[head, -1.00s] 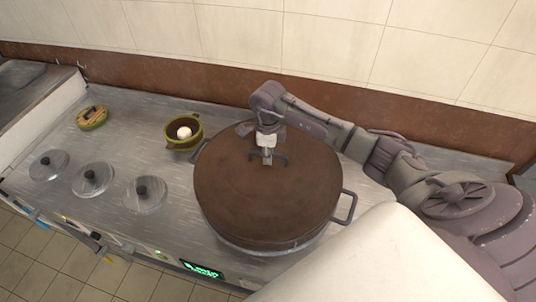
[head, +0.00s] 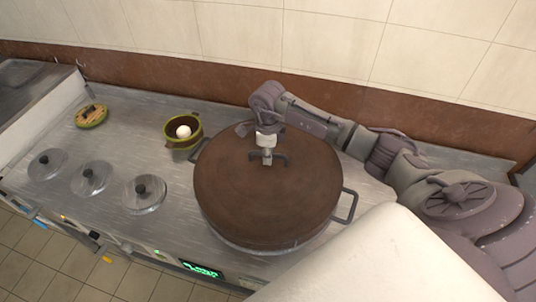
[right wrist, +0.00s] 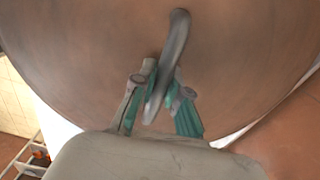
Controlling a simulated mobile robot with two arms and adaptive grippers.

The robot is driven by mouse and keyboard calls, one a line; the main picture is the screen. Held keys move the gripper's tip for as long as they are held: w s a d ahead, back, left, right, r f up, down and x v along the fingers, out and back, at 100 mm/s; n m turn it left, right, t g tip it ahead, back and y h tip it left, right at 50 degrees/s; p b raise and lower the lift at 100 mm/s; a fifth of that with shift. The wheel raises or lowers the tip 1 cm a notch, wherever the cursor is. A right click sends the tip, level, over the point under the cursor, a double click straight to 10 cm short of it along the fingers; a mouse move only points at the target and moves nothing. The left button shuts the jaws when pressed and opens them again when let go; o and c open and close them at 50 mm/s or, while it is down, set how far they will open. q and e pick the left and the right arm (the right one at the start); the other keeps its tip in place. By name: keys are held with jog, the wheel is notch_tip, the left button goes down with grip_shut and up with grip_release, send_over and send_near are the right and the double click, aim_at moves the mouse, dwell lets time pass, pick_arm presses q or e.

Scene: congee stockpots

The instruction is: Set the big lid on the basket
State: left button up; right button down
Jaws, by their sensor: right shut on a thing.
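The big lid (head: 255,205) is a wide, round, brown disc with a dark bar handle (head: 283,160) on top. My right gripper (head: 267,160) is shut on that handle, with its fingers either side of the bar. In the right wrist view the fingers (right wrist: 158,100) hold the curved handle and the lid's brown face (right wrist: 245,60) fills most of the picture. Below the lid is a wide round metal vessel with a side handle (head: 346,206). The lid hides its inside, so I cannot tell whether a basket is there, or whether the lid touches the rim. My left gripper is not in view.
A green-yellow pot (head: 190,140) with a white round thing in it stands close left of the lid. Several small metal lids with black knobs (head: 144,194) lie farther left. A green-rimmed disc (head: 91,116) lies at the back left. A brown-based tiled wall runs behind.

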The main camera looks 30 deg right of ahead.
jog(key=shift+f, duration=0.1)
jog(key=c, duration=1.5)
grip_release()
jog(key=shift+o, duration=0.2)
jog(key=shift+r+p, duration=3.35)
jog(key=shift+r, duration=2.15)
jog(key=shift+s+f, duration=0.1)
